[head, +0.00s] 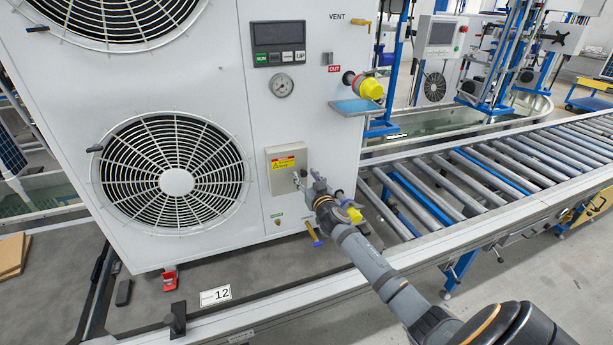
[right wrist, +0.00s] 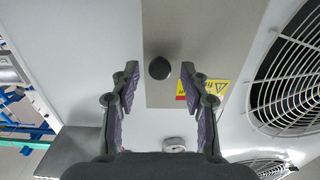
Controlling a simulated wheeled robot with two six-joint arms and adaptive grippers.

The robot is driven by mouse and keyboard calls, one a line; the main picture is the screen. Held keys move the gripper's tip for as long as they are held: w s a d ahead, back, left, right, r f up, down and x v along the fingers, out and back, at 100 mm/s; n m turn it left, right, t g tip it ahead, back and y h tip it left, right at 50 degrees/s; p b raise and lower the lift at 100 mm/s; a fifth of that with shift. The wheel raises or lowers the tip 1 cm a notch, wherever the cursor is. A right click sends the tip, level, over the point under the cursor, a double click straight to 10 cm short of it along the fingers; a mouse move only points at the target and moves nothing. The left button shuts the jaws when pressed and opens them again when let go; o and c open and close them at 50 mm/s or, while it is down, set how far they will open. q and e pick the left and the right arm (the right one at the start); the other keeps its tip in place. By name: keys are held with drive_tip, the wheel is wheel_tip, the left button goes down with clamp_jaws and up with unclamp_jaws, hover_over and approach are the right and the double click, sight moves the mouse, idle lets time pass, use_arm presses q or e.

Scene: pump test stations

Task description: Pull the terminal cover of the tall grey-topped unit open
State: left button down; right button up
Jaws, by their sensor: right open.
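The tall unit (head: 215,60) is a pale cabinet with two round fan grilles. Its terminal cover (head: 280,155) is a small beige-grey box low on the front, with a red and yellow label, and looks closed. My right gripper (head: 307,180) is at the cover's right side, partly hiding its edge. In the right wrist view the cover (right wrist: 197,40) carries a dark round knob (right wrist: 159,68). The open fingers stand on either side of the knob with gaps, not visibly touching it. My left gripper is out of view.
A gauge (head: 281,86) and display (head: 279,35) sit above the cover. A yellow-capped fitting (head: 370,88) and blue tray (head: 356,107) stick out at the right. A blue-handled valve (head: 313,234) is below. A roller conveyor (head: 480,175) runs along the right.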

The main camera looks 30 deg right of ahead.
drive_tip(key=shift+c, duration=0.2)
clamp_jaws()
